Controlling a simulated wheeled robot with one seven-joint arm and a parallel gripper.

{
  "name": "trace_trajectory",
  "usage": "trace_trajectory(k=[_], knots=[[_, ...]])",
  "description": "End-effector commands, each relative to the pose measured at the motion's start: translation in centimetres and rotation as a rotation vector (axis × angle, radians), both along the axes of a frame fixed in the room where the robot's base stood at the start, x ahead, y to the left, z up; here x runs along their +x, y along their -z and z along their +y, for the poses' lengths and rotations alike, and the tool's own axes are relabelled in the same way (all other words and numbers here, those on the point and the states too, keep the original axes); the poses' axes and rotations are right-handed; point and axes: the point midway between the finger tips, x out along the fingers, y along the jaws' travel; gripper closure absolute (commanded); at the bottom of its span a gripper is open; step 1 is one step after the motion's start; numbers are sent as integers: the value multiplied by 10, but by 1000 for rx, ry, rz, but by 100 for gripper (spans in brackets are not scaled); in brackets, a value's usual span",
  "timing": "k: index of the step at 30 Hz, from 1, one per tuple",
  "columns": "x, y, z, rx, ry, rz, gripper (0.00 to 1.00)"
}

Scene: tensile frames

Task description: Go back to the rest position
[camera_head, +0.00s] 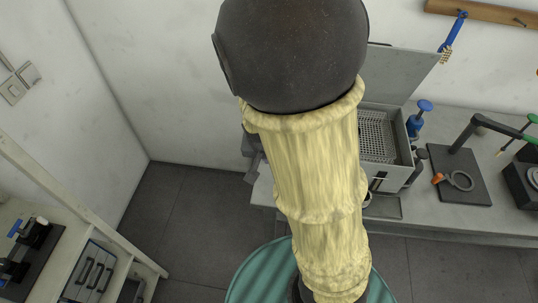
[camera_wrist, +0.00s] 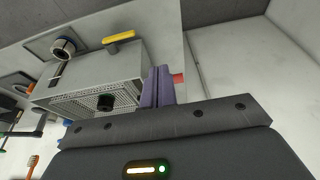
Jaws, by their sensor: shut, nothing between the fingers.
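My gripper (camera_wrist: 158,87) shows in the wrist view as two purple fingers pressed together, with nothing between them. It is over or near a light grey box-shaped machine (camera_wrist: 125,68), which has a perforated grid and a dark round piece on it. I cannot tell how far the fingertips are from the machine. A small red part (camera_wrist: 179,78) shows just beside the fingers, partly hidden by them. In the head view my arm, in a pale yellow sleeve, rises through the middle, and my gripper is not visible there.
In the head view a grey open-lidded box (camera_head: 397,160) with a perforated basket stands on the bench (camera_head: 440,218), partly behind my arm. A dark plate with a stand (camera_head: 463,163) is to its right. A shelf unit (camera_head: 75,225) stands at left. Grey floor (camera_head: 190,215) lies clear between.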

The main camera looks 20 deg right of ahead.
Motion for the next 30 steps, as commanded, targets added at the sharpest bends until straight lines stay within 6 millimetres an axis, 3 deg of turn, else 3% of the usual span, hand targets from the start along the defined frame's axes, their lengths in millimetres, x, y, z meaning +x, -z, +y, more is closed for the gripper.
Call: trace_trajectory(k=[17,30], knots=[[-1,0,-1,4,-10,7,100],[-27,-12,0,49,-247,77,100]])
